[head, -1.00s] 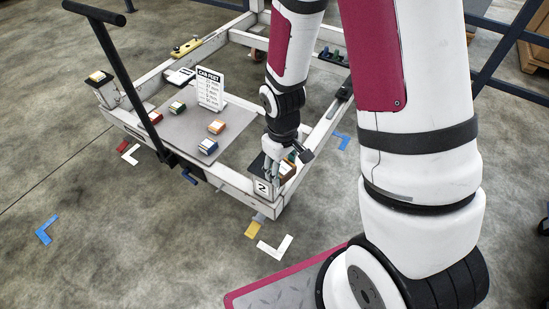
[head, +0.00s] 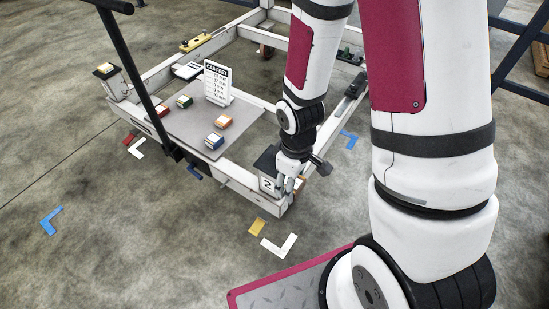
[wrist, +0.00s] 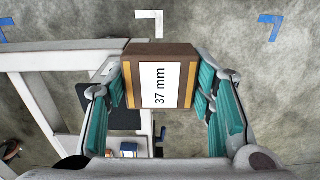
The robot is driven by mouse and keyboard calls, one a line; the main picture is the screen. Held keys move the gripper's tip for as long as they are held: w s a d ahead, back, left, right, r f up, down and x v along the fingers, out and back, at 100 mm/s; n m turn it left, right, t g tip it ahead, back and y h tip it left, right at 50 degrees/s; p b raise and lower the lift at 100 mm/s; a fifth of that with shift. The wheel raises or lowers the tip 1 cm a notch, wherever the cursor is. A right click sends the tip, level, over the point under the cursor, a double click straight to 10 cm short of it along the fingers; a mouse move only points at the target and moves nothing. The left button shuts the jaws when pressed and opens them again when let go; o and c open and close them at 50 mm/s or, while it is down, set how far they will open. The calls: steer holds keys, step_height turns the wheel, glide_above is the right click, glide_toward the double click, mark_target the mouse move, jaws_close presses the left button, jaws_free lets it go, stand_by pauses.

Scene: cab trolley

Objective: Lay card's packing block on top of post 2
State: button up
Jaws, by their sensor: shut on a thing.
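My gripper (head: 289,187) is shut on a brown packing block with yellow stripes and a white "37 mm" label (wrist: 160,86). In the wrist view the block sits between the two teal-padded fingers (wrist: 162,105). In the head view the fingers largely hide it. Post 2 (head: 267,184), a white post with a "2" plate and a dark top, stands at the trolley's near corner, just left of my gripper. A dark pad (wrist: 118,117) shows lower left of the block in the wrist view. The card (head: 217,82) stands upright, headed "CAB FEET"; its lines are too small to read surely.
A grey plate (head: 186,128) on the trolley bears a red block (head: 162,112), a green block (head: 184,101), an orange block (head: 223,121) and a blue block (head: 214,142). Another post (head: 117,88) at left carries a block. A black handle (head: 135,80) rises at the near side.

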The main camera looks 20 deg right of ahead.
steer(key=shift+w+f+b, duration=0.2)
steer(key=shift+b, duration=0.25)
steer(key=w, duration=0.4)
steer(key=w+b, duration=0.1)
steer(key=w, duration=0.3)
steer(key=w+f+b, duration=0.1)
steer(key=w, duration=0.4)
steer(key=shift+d, duration=0.3)
step_height(320, 180, down, 4)
steer(key=shift+w+r+b, duration=0.15)
steer(key=shift+r+b, duration=0.05)
steer(key=shift+b, duration=0.65)
steer(key=shift+r, duration=0.1)
steer(key=o, duration=0.8)
steer(key=shift+f, duration=0.2)
steer(key=o, duration=0.4)
steer(key=shift+r, duration=0.1)
